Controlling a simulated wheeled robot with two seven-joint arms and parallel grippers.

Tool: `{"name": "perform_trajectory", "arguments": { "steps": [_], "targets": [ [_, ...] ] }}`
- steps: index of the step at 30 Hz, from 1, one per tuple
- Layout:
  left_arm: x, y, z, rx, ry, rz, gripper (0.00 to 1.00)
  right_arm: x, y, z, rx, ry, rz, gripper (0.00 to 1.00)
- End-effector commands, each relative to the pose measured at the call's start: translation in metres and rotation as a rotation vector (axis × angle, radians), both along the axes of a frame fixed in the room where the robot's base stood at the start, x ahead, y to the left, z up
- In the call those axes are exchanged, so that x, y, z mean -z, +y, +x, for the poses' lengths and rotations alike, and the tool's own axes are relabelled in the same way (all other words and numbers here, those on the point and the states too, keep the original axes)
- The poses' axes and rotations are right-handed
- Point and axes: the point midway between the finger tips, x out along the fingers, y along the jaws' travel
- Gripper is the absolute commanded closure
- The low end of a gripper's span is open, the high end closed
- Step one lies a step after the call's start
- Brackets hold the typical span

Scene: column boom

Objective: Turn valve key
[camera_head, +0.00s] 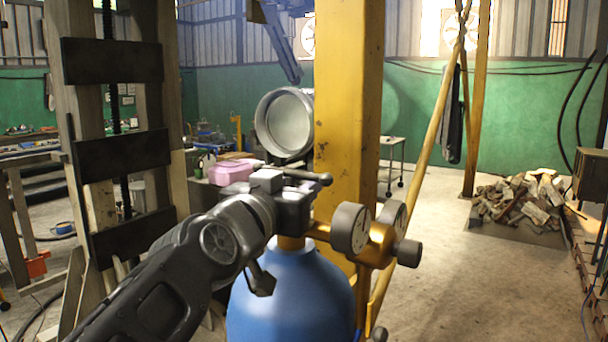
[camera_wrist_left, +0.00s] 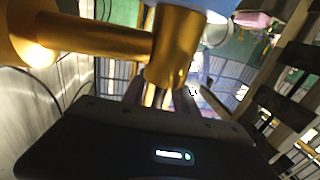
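A blue gas cylinder (camera_head: 290,300) stands upright in the middle of the head view, with a brass valve and regulator (camera_head: 380,245) on top. The valve key (camera_head: 308,175) shows as a thin bar with a dark rounded end above the valve. My left gripper (camera_head: 292,208) is at the top of the valve, below the bar, and hides part of it. In the left wrist view the brass valve body (camera_wrist_left: 173,48) is close in front, and the fingers (camera_wrist_left: 160,95) lie either side of a narrow stem. I cannot tell whether they touch it. My right gripper is not in view.
Round gauges (camera_head: 351,228) stick out right of the valve. A yellow column (camera_head: 348,100) stands right behind the cylinder. A tall grey frame (camera_head: 115,150) is close on the left. A pink box (camera_head: 230,172) lies behind. Open floor (camera_head: 450,270) extends to the right.

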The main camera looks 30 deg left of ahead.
Motion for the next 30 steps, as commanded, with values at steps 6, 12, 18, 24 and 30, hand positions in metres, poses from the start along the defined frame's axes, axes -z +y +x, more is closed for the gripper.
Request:
{"name": "perform_trajectory", "arguments": {
  "steps": [6, 12, 18, 24, 30],
  "targets": [
    [0.0005, -0.0015, -0.0003, -0.001, 0.0, 0.001, 0.66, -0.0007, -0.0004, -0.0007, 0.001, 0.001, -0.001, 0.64],
    [0.0004, -0.0014, -0.0002, -0.001, 0.0, 0.001, 0.71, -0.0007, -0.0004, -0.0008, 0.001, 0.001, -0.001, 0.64],
    [0.0003, -0.0014, -0.0002, -0.001, 0.0, 0.001, 0.88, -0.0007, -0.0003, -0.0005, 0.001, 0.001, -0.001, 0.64],
    [0.0002, -0.0014, -0.0003, -0.001, 0.0, 0.001, 1.0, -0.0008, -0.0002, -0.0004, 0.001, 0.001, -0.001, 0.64],
    [0.0001, -0.0014, -0.0003, -0.001, 0.0, 0.001, 1.0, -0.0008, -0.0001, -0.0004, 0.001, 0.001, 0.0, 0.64]
  ]
}}
